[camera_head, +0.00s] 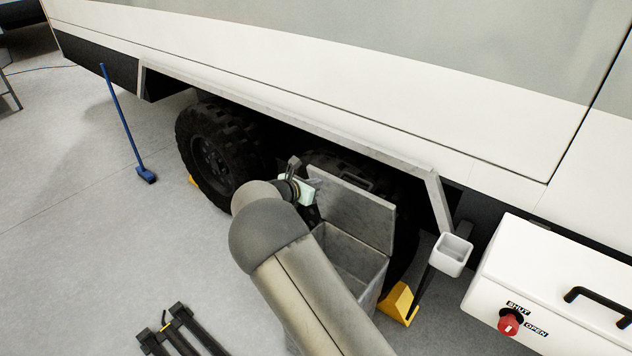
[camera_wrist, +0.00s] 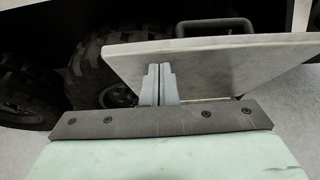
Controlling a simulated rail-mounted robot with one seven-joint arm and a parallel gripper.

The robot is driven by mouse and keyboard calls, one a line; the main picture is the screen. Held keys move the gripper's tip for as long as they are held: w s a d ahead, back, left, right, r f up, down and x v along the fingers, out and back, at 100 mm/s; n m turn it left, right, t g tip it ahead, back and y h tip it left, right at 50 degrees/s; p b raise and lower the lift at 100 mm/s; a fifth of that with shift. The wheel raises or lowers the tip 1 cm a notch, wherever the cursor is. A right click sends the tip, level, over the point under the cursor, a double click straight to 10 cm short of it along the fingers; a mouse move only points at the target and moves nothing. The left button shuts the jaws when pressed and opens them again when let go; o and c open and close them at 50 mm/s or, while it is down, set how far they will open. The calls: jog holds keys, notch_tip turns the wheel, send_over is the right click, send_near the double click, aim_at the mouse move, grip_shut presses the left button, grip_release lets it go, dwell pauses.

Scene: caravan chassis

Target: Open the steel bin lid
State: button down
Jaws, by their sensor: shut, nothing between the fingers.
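The steel bin (camera_head: 369,279) stands beside the caravan wheels, partly hidden behind my arm. Its steel lid (camera_head: 352,214) is raised and stands steeply tilted at the back of the bin, so part of the inside shows. A dark handle (camera_head: 357,180) is near the lid's upper edge. My gripper (camera_head: 300,188) is at the lid's left side, its fingertips hard to make out there. In the wrist view my gripper (camera_wrist: 158,70) is shut and empty, its fingers overlapping the lid (camera_wrist: 220,60). I cannot tell whether they touch it. The handle (camera_wrist: 214,25) shows beyond them.
Dark tyres (camera_head: 218,150) and the caravan's side skirt (camera_head: 290,110) are close behind the bin. A yellow chock (camera_head: 398,302), a small open-topped cup (camera_head: 453,253) and a white box with a red knob (camera_head: 509,322) are to the right. Floor at left is mostly clear.

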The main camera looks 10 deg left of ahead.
jog(key=b+v, duration=0.3)
jog(key=v, duration=0.9)
jog(key=s+d+r+m+g, duration=0.1)
jog(key=s+d+m+g, duration=0.3)
jog(key=d, duration=0.6)
jog(key=s+d+r+m+g+y, duration=0.1)
jog(key=s+d+m+g, duration=0.1)
jog(key=s+d+m, duration=0.45)
jog(key=s+d+r+m+g, duration=0.1)
jog(key=s+d+m+g, duration=0.35)
jog(key=d, duration=0.75)
jog(key=s+d+m+y, duration=0.2)
jog(key=s+m, duration=0.5)
jog(key=s, duration=0.2)
jog(key=s+d+m+y, duration=0.3)
jog(key=s+m, duration=0.5)
jog(key=s, duration=0.2)
jog(key=shift+s+f+g+y, duration=0.25)
jog(key=shift+f+g+y, duration=0.05)
jog(key=shift+f+g, duration=0.1)
jog(key=shift+d, duration=0.15)
